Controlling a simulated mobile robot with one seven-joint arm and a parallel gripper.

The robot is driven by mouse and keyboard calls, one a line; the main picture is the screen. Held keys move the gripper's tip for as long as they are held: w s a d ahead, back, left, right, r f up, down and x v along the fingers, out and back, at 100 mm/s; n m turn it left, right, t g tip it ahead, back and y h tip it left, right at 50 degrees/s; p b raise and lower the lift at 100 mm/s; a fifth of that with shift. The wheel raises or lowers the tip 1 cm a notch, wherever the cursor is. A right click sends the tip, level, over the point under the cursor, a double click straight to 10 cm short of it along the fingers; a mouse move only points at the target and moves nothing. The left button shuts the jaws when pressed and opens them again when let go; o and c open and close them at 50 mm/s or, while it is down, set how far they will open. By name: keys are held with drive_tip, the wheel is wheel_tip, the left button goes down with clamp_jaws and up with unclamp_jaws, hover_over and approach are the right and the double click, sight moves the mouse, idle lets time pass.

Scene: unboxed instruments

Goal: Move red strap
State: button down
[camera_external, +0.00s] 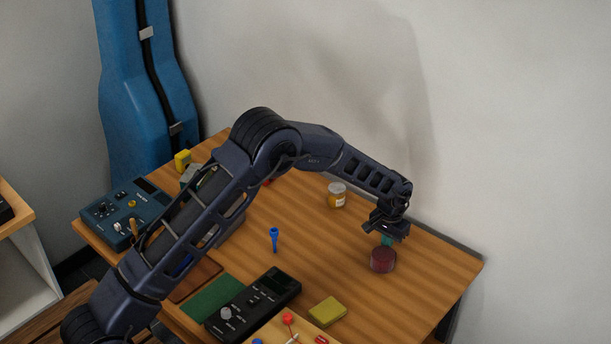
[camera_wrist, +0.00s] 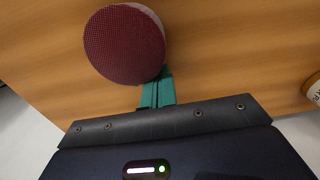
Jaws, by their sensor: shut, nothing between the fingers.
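A dark red, round, squat thing (camera_external: 383,260) stands on the right part of the wooden table; it may be the red strap rolled up, but I cannot tell for sure. In the wrist view its round, finely meshed top (camera_wrist: 124,44) fills the upper middle. My gripper (camera_external: 387,240) points down right at its far edge, with shut teal fingers and nothing between them. In the wrist view the fingertips (camera_wrist: 160,76) are close against the rim of the red thing; whether they touch it is unclear.
A jar (camera_external: 337,195) stands left of my gripper. A blue peg-like thing (camera_external: 274,239), a black device (camera_external: 254,305), a yellow block (camera_external: 327,312) and a tray (camera_external: 272,331) with small red pieces lie nearer. The table is bare around the red thing.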

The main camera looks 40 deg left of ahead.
sight(362, 274)
drive_tip(key=s, duration=1.1)
drive_tip(key=shift+s, duration=0.1)
